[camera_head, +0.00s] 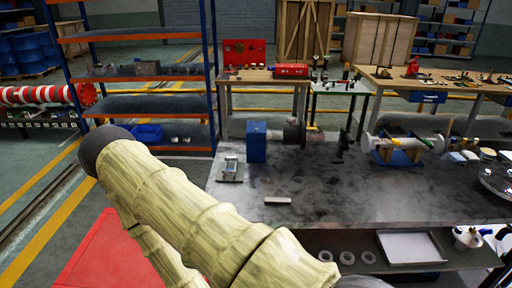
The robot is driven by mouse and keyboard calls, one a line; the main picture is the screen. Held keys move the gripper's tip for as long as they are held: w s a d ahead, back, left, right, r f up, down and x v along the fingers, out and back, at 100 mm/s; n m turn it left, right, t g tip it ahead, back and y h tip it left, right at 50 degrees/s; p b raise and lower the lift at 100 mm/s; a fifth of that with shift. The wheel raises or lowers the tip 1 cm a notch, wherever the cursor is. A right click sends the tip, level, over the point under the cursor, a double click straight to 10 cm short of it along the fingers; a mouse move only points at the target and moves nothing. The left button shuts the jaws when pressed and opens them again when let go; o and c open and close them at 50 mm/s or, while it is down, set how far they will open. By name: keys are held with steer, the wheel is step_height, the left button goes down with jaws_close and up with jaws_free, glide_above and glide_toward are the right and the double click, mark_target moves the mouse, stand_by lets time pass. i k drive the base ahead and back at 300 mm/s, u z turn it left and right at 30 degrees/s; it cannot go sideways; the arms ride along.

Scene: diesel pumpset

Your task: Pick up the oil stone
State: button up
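A small pale, flat rectangular block (277,200), which looks like the oil stone, lies on the grey metal workbench (350,200) near its front edge. It is too small to make out surface detail. My arm, in a pale yellow sleeve, crosses the lower left of the view and passes to the left of the block, apart from it in the picture. My gripper does not show in this view.
A blue block (256,142) and a small metal device (230,168) stand behind the pale block. A pipe assembly (405,148) sits farther right. The bench around the pale block is clear. A lower shelf holds a tray (410,247). A red surface (105,260) is at lower left.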

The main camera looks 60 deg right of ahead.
mark_target(282, 201)
steer(key=k, duration=0.7)
steer(key=z, duration=0.8)
steer(key=i, duration=0.45)
steer(key=z, duration=0.05)
